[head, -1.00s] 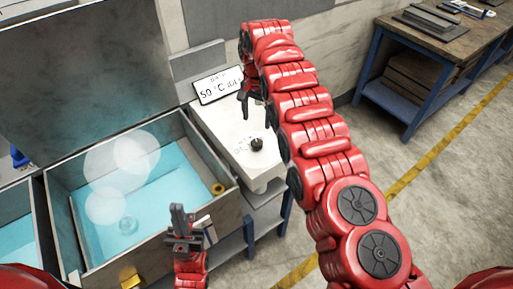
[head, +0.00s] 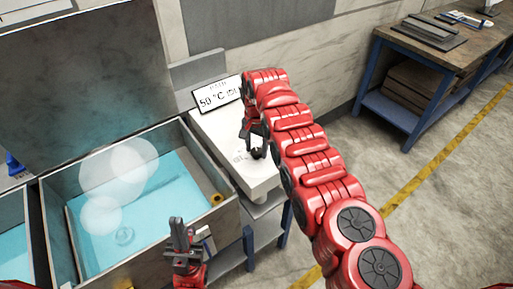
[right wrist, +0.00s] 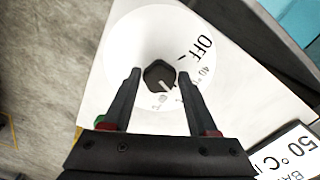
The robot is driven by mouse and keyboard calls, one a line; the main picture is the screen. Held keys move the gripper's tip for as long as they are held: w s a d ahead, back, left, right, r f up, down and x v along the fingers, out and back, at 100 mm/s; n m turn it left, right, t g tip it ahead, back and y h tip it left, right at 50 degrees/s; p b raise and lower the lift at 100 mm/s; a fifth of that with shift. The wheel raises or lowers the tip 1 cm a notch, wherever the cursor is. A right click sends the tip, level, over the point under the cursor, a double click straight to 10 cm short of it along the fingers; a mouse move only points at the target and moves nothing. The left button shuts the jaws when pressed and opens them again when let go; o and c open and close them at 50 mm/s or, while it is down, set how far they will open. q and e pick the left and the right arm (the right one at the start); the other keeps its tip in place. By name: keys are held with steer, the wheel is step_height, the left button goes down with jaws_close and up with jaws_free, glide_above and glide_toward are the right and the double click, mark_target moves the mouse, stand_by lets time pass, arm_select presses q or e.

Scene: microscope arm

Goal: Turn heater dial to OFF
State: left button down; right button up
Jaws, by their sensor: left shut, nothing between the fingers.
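The heater dial is a dark knob (right wrist: 153,71) on a round white scale in the right wrist view. The scale shows the word OFF (right wrist: 203,48) at the upper right and a 40 mark below it. A pale pointer line on the knob points down and right, away from OFF. My right gripper (right wrist: 159,78) is open, with one fingertip on each side of the knob; I cannot tell whether they touch it. In the head view my right gripper (head: 254,146) reaches down over the white heater unit (head: 221,131) and mostly hides the knob. My left gripper (head: 179,233) is shut and empty.
A display reading 50 °C (head: 217,95) stands behind the dial. A metal bath with blue liquid (head: 150,205) lies left of the heater unit, near my left gripper. A blue-legged workbench (head: 440,60) stands at the back right. Floor on the right is clear.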

jaws_close()
steer(key=shift+f+n+b, duration=0.25)
steer(key=shift+n+b, duration=0.55)
steer(key=shift+b, duration=0.3)
steer(key=shift+n+b, duration=0.8)
steer(key=shift+b, duration=0.05)
steer(key=n+b, duration=0.2)
steer(key=shift+d+r+n, duration=0.1)
steer(key=shift+n, duration=0.3)
steer(key=n, duration=0.3)
steer(key=shift+r+n, duration=0.1)
steer(key=shift+n, duration=0.2)
steer(key=n, duration=0.6)
steer(key=shift+d, duration=0.1)
steer(key=shift+n, duration=0.3)
